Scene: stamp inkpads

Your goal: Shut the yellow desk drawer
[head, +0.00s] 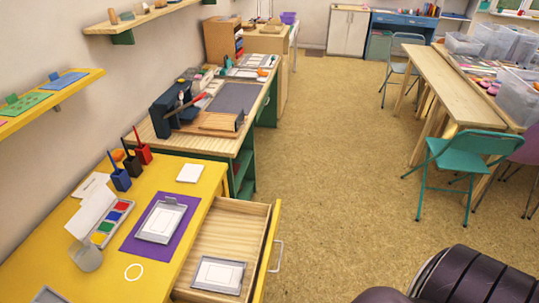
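The yellow desk (190,172) stands at the lower left. Its drawer (268,250) is pulled out to the right, with a yellow front, pale wood inside and a light metal handle (277,256) on the outer face. A grey-framed flat item with a white label (218,275) lies in the drawer. The drawer's near end is cut off by the bottom edge of the picture. Neither of my grippers is in view.
The tan floor (330,200) right of the drawer is clear. A teal chair (465,150) stands farther right.

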